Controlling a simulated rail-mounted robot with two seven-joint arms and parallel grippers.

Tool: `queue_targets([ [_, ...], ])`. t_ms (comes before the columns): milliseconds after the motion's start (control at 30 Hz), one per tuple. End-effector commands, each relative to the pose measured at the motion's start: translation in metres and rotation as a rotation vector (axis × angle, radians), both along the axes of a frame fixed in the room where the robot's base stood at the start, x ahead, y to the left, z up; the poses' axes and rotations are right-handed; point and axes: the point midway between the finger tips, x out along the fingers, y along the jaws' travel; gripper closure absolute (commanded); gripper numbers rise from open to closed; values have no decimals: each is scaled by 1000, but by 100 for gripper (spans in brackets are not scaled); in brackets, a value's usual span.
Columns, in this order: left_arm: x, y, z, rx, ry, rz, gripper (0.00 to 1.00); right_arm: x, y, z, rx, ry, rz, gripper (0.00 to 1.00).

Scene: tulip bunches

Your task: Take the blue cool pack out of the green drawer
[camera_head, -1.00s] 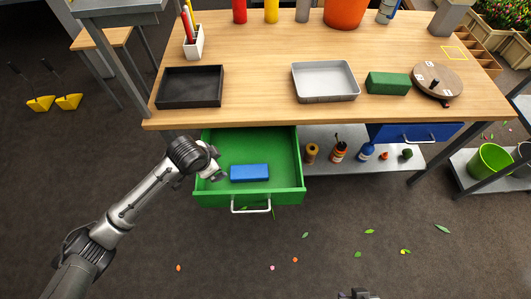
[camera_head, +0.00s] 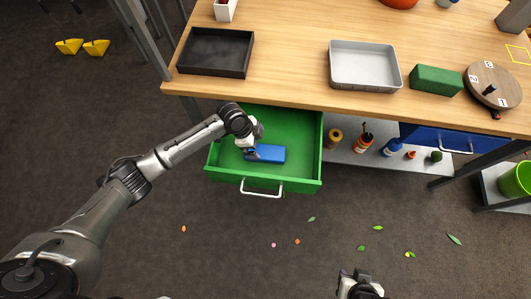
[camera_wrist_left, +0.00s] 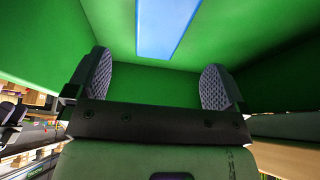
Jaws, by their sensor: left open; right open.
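The green drawer (camera_head: 228,172) is pulled out from under the wooden table. The blue cool pack (camera_head: 268,153) lies flat on the drawer floor; it also shows in the left wrist view (camera_wrist_left: 165,28), ahead of the fingers. My left gripper (camera_head: 252,152) is inside the drawer's outline, at the left end of the cool pack. In the left wrist view its two fingers (camera_wrist_left: 157,80) are spread wide with nothing between them. Whether a finger touches the pack cannot be told. My right gripper (camera_head: 360,286) is at the bottom edge, far from the drawer, and empty.
A black tray (camera_head: 182,68), a grey tray (camera_head: 335,82), a green block (camera_head: 436,79) and a round wooden board (camera_head: 478,80) are on the table.

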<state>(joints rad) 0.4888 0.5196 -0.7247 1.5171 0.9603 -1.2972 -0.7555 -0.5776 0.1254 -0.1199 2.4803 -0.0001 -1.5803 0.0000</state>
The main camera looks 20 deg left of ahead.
Motion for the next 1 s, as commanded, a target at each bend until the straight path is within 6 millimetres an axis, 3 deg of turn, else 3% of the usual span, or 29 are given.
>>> queue_targets([
  [133, 2, -8, -21, 1, 2, 1, 1, 0, 1, -10, 3, 0, -2, 57],
  [467, 4, -13, -34, 2, 1, 1, 1, -1, 3, -14, 9, 2, -5, 57],
  [833, 9, -28, -73, 1, 1, 1, 1, -1, 3, -38, 9, 3, -6, 57],
  [1000, 10, -30, -79, 2, 0, 1, 1, -1, 2, -40, 6, 4, -3, 57],
])
